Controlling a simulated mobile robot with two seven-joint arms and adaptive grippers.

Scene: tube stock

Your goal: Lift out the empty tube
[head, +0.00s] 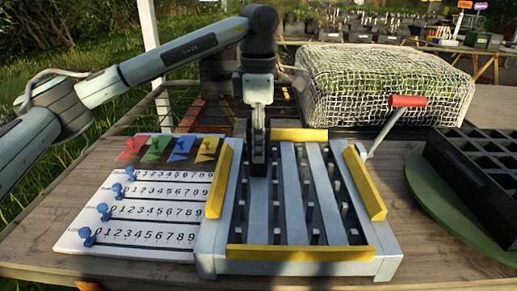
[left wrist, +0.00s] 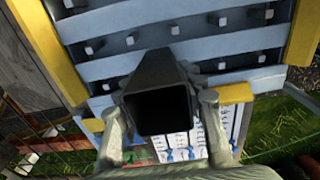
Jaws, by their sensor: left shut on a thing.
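My left gripper (head: 257,108) points down over the upper left part of the rack (head: 290,262). It is shut on a black square tube (head: 258,152), which stands upright below it. In the left wrist view the tube (left wrist: 160,107) sits between the two fingers (left wrist: 160,115), and its open end looks dark and hollow inside. The rack has blue-grey slats, yellow edge bars and rows of short grey pegs. I cannot tell whether the tube's lower end touches the rack. My right gripper is out of view.
A number board (head: 130,249) with blue pegs and coloured markers lies left of the rack. A red-handled crank (head: 408,101) rises at the rack's right. A black compartment tray (head: 480,185) stands on a green disc (head: 430,202). A net-covered bale (head: 375,85) lies behind.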

